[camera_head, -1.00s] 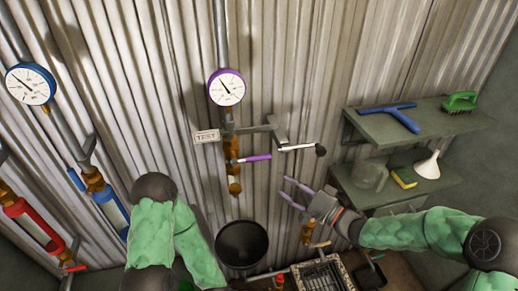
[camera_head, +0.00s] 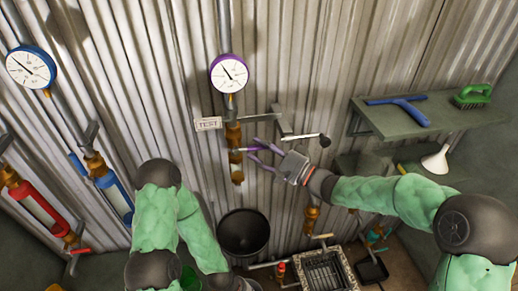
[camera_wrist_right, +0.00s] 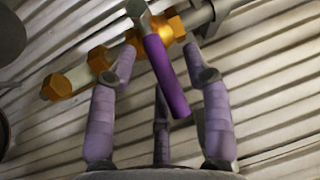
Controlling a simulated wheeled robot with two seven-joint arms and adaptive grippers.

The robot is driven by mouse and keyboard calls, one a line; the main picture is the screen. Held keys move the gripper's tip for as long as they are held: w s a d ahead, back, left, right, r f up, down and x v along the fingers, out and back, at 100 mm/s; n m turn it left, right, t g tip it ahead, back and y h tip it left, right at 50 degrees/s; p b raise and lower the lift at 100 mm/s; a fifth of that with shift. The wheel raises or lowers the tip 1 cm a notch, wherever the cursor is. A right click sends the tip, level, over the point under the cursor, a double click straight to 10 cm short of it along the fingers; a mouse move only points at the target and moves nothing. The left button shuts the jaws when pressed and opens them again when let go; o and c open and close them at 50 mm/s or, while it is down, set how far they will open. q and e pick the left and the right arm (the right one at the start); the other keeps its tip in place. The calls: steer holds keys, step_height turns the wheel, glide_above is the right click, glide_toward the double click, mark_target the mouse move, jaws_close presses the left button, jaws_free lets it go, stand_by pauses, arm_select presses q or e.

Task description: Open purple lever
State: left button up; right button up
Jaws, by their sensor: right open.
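The purple lever (camera_wrist_right: 168,78) hangs from a brass valve (camera_wrist_right: 70,82) in the right wrist view. My right gripper (camera_wrist_right: 162,62) is open, with fingers on either side of the lever; I see no clear grip on it. In the head view the right gripper (camera_head: 262,152) reaches in from the right to the brass valve (camera_head: 233,135) below the purple-rimmed gauge (camera_head: 230,73). There its purple fingers largely hide the lever. My left arm is bent at lower left; its gripper is out of view.
A grey lever with a black knob (camera_head: 324,140) sticks out just above the right gripper. A TEST sign (camera_head: 208,124) is left of the valve. A black bucket (camera_head: 243,232) stands below. A shelf (camera_head: 430,112) holds a blue tool and a green brush at right.

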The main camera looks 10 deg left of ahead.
steer(key=shift+w+a, duration=0.15)
steer(key=shift+a, duration=0.25)
jaws_close()
steer(key=shift+r, duration=0.1)
